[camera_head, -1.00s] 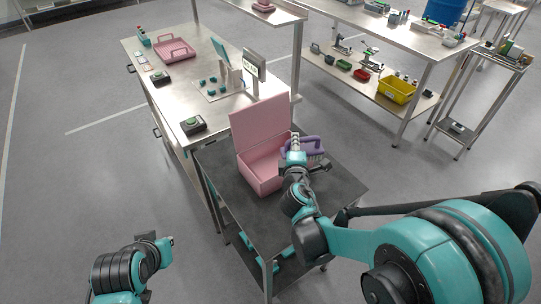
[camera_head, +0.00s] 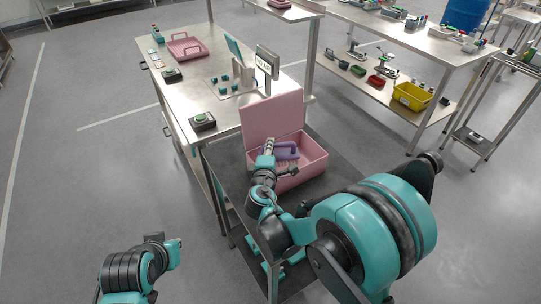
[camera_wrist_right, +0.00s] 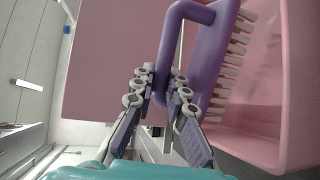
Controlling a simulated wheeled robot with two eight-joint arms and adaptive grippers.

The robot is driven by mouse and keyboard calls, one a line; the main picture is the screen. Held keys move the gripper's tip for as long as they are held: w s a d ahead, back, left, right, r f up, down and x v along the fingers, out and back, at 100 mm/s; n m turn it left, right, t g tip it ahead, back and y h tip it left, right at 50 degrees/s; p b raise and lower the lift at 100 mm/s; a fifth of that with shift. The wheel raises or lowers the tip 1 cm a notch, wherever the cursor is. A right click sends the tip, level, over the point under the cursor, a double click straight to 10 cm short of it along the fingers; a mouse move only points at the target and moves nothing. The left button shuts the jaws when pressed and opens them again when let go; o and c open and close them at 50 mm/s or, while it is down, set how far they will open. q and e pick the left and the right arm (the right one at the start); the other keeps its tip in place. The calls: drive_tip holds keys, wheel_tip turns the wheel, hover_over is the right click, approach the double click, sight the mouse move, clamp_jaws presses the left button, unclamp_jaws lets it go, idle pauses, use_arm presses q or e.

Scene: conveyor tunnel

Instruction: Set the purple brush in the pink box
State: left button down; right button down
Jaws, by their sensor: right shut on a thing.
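The pink box (camera_head: 314,166) stands on the dark cart top with its lid (camera_head: 272,118) raised at the back. My right gripper (camera_head: 270,158) is at the box's front left and is shut on the handle of the purple brush (camera_head: 286,150). In the right wrist view the gripper (camera_wrist_right: 161,88) pinches the brush handle (camera_wrist_right: 172,45), and pale bristles (camera_wrist_right: 232,55) face the box's inner wall (camera_wrist_right: 275,125). The brush is over or within the box opening; whether it touches the bottom cannot be told. My left gripper (camera_head: 174,250) is at the lower left, away from the box.
The dark cart top (camera_head: 226,158) has bare room left of the box. A steel workbench (camera_head: 230,120) with a pink tray (camera_head: 186,48), a small display (camera_head: 266,62) and button boxes stands behind it. A shelf with a yellow bin (camera_head: 412,97) stands at the right.

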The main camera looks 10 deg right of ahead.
wheel_tip(320, 180, down, 2)
drive_tip(key=shift+f+b, duration=0.25)
drive_tip(key=shift+b, duration=0.15)
drive_tip(key=shift+r, duration=0.1)
drive_tip(key=shift+f+b, duration=0.55)
drive_tip(key=shift+f, duration=0.1)
drive_tip(key=c, duration=1.5)
unclamp_jaws()
drive_tip(key=shift+c, duration=0.2)
drive_tip(key=shift+r, duration=0.2)
